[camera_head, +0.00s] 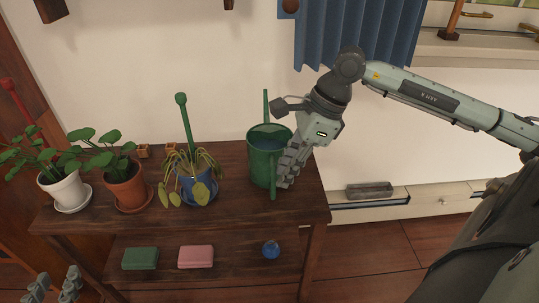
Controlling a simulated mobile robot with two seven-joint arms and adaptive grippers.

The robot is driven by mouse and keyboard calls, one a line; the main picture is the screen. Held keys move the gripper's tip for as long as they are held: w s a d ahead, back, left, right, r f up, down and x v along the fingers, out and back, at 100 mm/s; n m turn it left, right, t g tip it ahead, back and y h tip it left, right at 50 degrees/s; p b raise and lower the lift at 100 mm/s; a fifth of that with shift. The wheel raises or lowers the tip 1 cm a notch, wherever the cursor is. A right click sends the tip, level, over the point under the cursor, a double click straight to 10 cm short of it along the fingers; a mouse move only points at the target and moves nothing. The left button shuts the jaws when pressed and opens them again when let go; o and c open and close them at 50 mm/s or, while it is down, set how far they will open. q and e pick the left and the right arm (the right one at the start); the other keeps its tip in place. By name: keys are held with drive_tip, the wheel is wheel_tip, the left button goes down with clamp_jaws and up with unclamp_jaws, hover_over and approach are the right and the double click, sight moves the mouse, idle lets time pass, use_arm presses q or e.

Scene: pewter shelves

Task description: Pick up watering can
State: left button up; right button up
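The green watering can (259,158) stands upright near the right end of the wooden shelf top. A thin green upright part rises behind it, and another green bar shows on its front side. My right gripper (287,169) points down at the can's right side, with its fingers against or very close to the can. The fingers overlap each other in the picture, so I cannot tell whether they close on any part of it. My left gripper (54,287) is low at the bottom left, far from the can, with its fingers apart and nothing between them.
Several potted plants stand left of the can: one in a blue pot (187,187), one in a terracotta pot (127,190), one in a white pot (67,192). The lower shelf (222,278) holds a green box, a pink box and a blue ball. A blue curtain (315,35) hangs behind.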

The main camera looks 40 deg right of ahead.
drive_tip(key=x, duration=0.4)
drive_tip(key=shift+w+a+f, duration=0.1)
drive_tip(key=shift+w+f, duration=0.1)
drive_tip(key=shift+f, duration=0.1)
clamp_jaws()
drive_tip(key=shift+r, duration=0.15)
